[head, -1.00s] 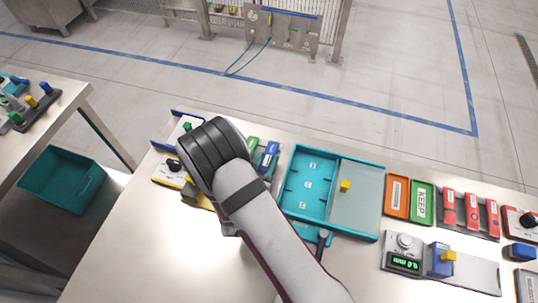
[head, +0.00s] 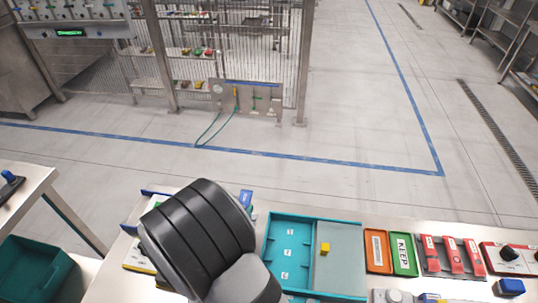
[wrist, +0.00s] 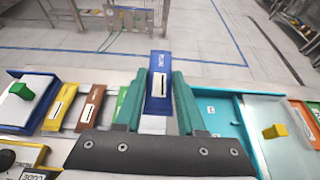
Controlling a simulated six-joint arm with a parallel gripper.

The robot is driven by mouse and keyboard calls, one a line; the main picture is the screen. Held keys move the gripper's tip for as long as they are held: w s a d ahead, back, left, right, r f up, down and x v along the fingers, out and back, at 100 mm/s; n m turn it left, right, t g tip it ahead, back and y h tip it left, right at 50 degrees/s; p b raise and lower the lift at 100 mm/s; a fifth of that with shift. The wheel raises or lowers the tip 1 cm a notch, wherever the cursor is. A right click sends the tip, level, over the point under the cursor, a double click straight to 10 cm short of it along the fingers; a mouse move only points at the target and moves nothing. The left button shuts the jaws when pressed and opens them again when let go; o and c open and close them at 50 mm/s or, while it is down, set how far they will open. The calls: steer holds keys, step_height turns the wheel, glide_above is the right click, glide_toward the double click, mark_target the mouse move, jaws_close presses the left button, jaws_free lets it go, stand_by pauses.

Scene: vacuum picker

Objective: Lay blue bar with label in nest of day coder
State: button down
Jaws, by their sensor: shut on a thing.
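The blue bar (wrist: 157,72) with a white label and printed text stands upright between the teal fingers of my gripper (wrist: 158,98), which is shut on it. In the head view the top of the blue bar (head: 246,198) shows just past my dark wrist, which hides most of the gripper. A white and yellow device with partly visible lettering, apparently the day coder (wrist: 32,174), is cut off at the lower left of the wrist view. Its edge (head: 136,260) also shows left of my wrist in the head view. Its nest cannot be made out.
Orange and green KEEP trays (head: 404,254) lie farther right.

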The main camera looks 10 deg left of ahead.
steer(key=w+d+r+m+h, duration=0.3)
steer(key=w+d+r+h, duration=0.15)
steer(key=d+r, duration=1)
steer(key=s+d+r, duration=0.1)
steer(key=d+r, duration=0.3)
steer(key=r, duration=0.3)
steer(key=s+d+r, duration=0.1)
steer(key=d+r, duration=0.4)
steer(key=r, duration=0.3)
steer(key=shift+s+d+r+g, duration=0.15)
steer(key=shift+d+r+g, duration=0.05)
steer(key=shift+g, duration=0.2)
steer(key=shift+y, duration=0.25)
